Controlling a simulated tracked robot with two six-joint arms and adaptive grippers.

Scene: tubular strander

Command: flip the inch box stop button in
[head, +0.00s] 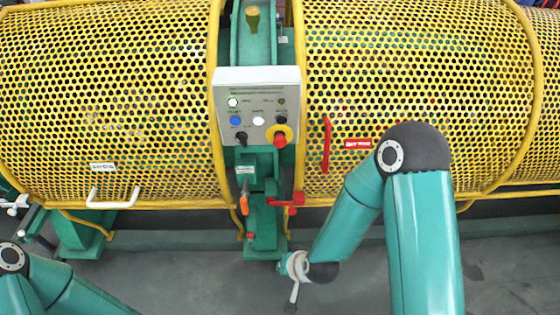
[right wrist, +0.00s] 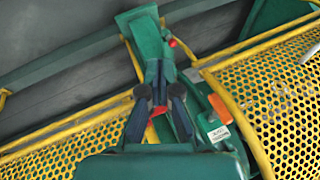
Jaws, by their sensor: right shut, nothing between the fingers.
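The inch box (head: 223,108) is a light grey panel on a green post between two yellow mesh guards in the head view. Its stop button (head: 280,139) is a red head on a yellow surround at the box's lower right. Whether it is pressed in I cannot tell. My right gripper (right wrist: 160,68) shows in the right wrist view, its dark fingers shut and empty, in front of the green post. In the head view my right forearm reaches down to the post's foot, well below the box, and the fingers cannot be made out. My left gripper is out of view.
Below the box, an orange handle (head: 244,203) and a red lever (head: 290,202) sit on the post. A red handle (head: 326,145) stands on the right mesh guard (head: 400,70). The left guard (head: 110,80) carries a white handle (head: 112,204). Grey floor lies in front.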

